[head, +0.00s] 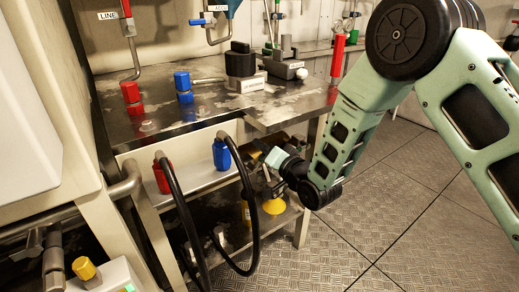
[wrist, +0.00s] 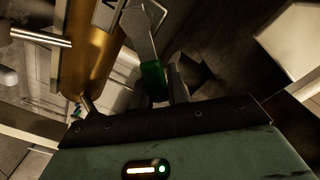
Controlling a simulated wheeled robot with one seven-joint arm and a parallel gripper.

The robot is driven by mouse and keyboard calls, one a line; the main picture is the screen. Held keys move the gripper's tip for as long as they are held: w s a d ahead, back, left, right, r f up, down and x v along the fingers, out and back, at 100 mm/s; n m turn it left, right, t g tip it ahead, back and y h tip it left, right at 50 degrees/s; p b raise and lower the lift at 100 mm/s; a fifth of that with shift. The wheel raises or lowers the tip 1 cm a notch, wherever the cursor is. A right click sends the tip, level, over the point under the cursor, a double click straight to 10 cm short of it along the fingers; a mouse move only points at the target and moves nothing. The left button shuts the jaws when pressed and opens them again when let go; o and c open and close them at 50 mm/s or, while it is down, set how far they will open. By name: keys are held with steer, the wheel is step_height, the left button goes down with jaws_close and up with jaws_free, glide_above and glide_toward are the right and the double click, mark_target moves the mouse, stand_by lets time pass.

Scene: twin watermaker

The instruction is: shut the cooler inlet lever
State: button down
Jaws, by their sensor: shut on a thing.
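The lever (wrist: 153,78), a grey arm with a green grip, stands in the middle of the wrist view. My gripper (wrist: 165,88) is shut on its green grip. I take it for the cooler inlet lever; the tag (wrist: 108,14) beside it is cut off and shows only part of a letter. A brass cylinder (wrist: 92,50) stands just left of the lever. In the head view my gripper (head: 268,157) reaches in under the bench top; its fingertips and the lever are too dark and small to make out there.
The steel bench (head: 215,117) overhangs my gripper. Black hoses with a red connector (head: 162,176) and a blue connector (head: 222,154) hang left of it. A yellow funnel-like piece (head: 273,206) is below it. The floor (head: 365,225) at right is clear.

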steer(key=shift+w+d+f+m+b, duration=0.2)
steer(key=shift+f+m, duration=0.55)
steer(key=shift+m, duration=0.75)
steer(key=shift+w+d+f+m+b, duration=0.15)
steer(key=shift+d+f+m, duration=0.4)
steer(key=shift+m, duration=0.95)
steer(key=shift+w+d+f+m+b, duration=0.15)
steer(key=shift+f+m, duration=0.75)
steer(key=shift+m, duration=0.6)
steer(key=shift+a, duration=0.1)
steer(key=c, duration=1.4)
jaws_free()
steer(key=shift+o, duration=0.2)
steer(key=p+v, duration=0.2)
steer(key=v, duration=1.5)
steer(key=shift+p, duration=0.4)
steer(key=shift+s, duration=0.15)
